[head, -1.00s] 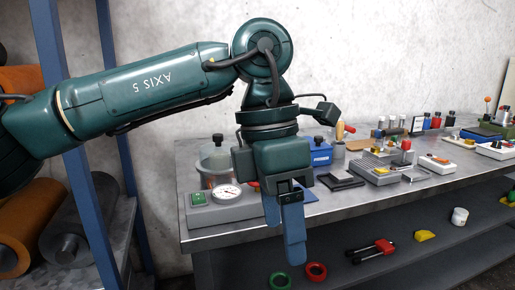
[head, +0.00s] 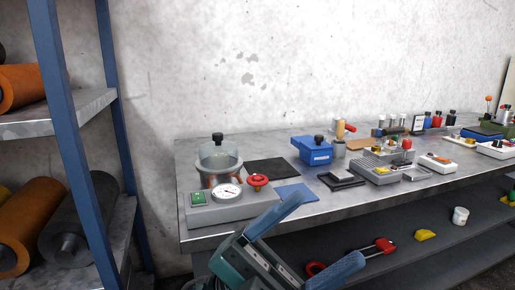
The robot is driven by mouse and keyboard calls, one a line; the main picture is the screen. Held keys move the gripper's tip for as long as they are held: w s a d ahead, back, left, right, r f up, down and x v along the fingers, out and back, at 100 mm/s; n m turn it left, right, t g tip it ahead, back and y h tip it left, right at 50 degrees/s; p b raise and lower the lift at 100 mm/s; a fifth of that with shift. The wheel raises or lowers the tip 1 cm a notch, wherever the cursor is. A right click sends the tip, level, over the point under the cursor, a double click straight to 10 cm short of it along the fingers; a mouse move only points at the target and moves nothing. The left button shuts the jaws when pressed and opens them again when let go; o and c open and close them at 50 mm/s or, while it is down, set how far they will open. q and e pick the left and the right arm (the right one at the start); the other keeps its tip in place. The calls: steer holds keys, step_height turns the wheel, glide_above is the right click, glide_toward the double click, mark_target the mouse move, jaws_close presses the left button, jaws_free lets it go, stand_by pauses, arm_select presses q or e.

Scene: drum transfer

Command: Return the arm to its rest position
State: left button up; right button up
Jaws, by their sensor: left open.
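My left gripper (head: 328,228) shows at the bottom middle of the head view. Its two blue fingers are spread wide apart and point up and to the right, with nothing between them. The dark green gripper body is cut off by the lower edge of the picture, and the rest of the left arm is out of view. The gripper appears in front of the workbench (head: 225,235) and covers part of its front edge and lower shelf. My right gripper is not in view.
On the bench stand a gauge unit (head: 228,193) with a clear chamber (head: 218,163), a blue box (head: 313,150) and several small fixtures. A red-handled tool (head: 382,246) and a white cup (head: 460,215) are on the lower shelf. A blue-framed rack (head: 72,130) holds rolls at left.

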arm_select(q)
steer(key=w+a+f+n+t+y, duration=0.3)
steer(key=a+f+n+t+y, duration=0.4)
steer(key=n+t, duration=0.6)
steer(key=w+a+f+n+t+y, duration=0.2)
steer(key=a+f+n+t+y, duration=0.3)
steer(key=f+n+t+y, duration=0.75)
steer(key=s+a+f+n+g+y, duration=0.4)
steer(key=s+a+f+n+g, duration=0.4)
steer(key=f, duration=0.3)
steer(key=r+g+p, duration=0.1)
steer(key=r+p, duration=0.1)
steer(key=p, duration=0.7)
steer(key=r+m+g+p, duration=0.1)
steer(key=r+g+p, duration=0.1)
steer(key=p, duration=0.7)
steer(key=shift+w+d+r+g+p, duration=0.1)
steer(key=shift+w+r+g+p, duration=0.1)
steer(key=shift+r+g+p, duration=0.15)
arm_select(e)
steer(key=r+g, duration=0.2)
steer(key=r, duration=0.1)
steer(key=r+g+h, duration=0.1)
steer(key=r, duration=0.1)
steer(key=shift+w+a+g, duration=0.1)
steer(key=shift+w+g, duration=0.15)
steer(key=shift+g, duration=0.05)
